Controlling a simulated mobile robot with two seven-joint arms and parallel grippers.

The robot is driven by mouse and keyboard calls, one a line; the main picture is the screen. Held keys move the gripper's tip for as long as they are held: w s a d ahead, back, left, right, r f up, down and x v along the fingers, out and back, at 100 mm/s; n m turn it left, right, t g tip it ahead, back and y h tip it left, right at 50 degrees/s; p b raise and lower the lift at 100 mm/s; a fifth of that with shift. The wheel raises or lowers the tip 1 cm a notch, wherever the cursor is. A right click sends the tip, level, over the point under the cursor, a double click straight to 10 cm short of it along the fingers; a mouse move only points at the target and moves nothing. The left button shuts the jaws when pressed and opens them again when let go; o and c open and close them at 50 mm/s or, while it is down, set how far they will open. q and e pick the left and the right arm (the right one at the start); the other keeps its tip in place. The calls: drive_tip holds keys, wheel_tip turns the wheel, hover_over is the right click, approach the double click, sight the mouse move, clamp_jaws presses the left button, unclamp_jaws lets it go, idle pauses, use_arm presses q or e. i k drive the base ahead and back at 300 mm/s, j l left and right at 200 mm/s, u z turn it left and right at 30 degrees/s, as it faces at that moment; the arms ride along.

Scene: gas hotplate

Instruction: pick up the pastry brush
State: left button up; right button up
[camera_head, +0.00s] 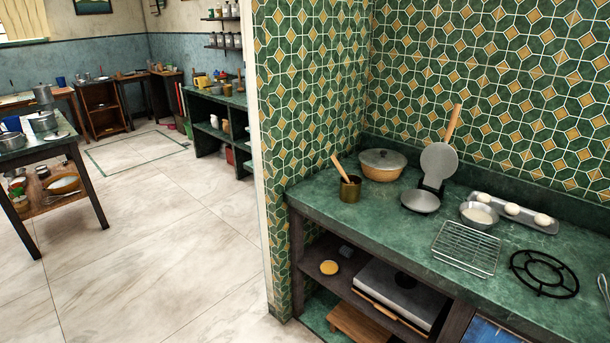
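A slim wooden handle (340,168) sticks up, tilted left, out of a small brass-coloured pot (350,189) on the green counter (390,213). It may be the pastry brush; its lower end is hidden inside the pot, so I cannot tell for sure. No other likely brush shows. Neither of my grippers is in view.
A lidded pan (382,165) stands behind the pot. An open hinged iron (438,168) with an upright wooden handle is to the right. Farther right are a metal bowl (479,215), a tray of white balls (512,212), a wire rack (466,248) and a black burner ring (544,273).

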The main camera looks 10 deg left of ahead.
sight(339, 168)
drive_tip(key=i+j+z, duration=0.15)
drive_tip(key=i+j, duration=0.2)
drive_tip(key=i+j+z, duration=0.1)
drive_tip(key=i+j, duration=0.3)
drive_tip(key=i+j+z, duration=0.15)
drive_tip(key=i+j, duration=0.2)
drive_tip(key=i+j+z, duration=0.1)
drive_tip(key=i+j, duration=0.25)
drive_tip(key=j, duration=0.2)
drive_tip(key=i+j+z, duration=0.15)
drive_tip(key=i+j, duration=0.15)
drive_tip(key=j, duration=0.15)
